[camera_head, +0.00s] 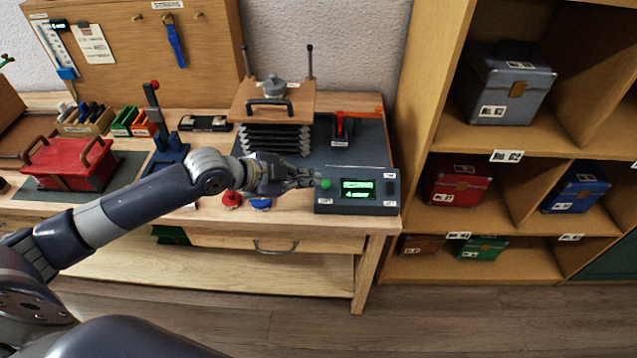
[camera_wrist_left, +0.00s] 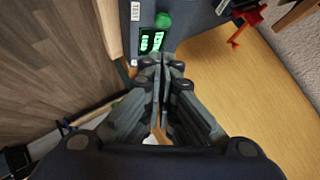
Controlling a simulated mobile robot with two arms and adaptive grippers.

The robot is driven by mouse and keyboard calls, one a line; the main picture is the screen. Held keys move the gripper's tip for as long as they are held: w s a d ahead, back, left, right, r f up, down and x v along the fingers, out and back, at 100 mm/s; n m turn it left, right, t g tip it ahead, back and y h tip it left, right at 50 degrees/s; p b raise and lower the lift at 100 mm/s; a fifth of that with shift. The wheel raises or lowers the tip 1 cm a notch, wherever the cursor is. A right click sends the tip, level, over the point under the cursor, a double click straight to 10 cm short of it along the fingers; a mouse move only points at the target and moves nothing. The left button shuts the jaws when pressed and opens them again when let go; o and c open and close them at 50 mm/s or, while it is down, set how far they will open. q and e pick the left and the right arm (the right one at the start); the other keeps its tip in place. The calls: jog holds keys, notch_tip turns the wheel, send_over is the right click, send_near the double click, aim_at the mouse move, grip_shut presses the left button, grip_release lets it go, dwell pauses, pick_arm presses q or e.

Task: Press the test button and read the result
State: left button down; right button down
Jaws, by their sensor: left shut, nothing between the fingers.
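The dark test box (camera_head: 384,209) sits at the right front end of the workbench. Its screen (camera_head: 358,189) is lit green with two lines of text, too small to read surely; the lower seems to start with 4. The green button (camera_head: 326,184) is left of the screen. My left gripper (camera_head: 314,180) is shut and empty, its tips just left of the button in the head view. In the left wrist view the shut tips (camera_wrist_left: 160,60) lie near the lit screen (camera_wrist_left: 151,41), with the button (camera_wrist_left: 163,20) beyond. I cannot tell whether they touch anything. My right gripper is out of view.
A bellows stand (camera_head: 275,138) with a wooden top stands behind the gripper. Red and blue knobs (camera_head: 232,199) lie below my forearm. A red toolbox (camera_head: 70,163) is at the left. A shelf unit (camera_head: 424,130) with several cases stands right of the bench.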

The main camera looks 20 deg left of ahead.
pick_arm(q)
jog(key=v, duration=0.3)
jog(key=shift+s+a+r, duration=0.1)
jog(key=shift+s+r, duration=0.1)
jog(key=shift+s, duration=0.1)
dwell(0.3)
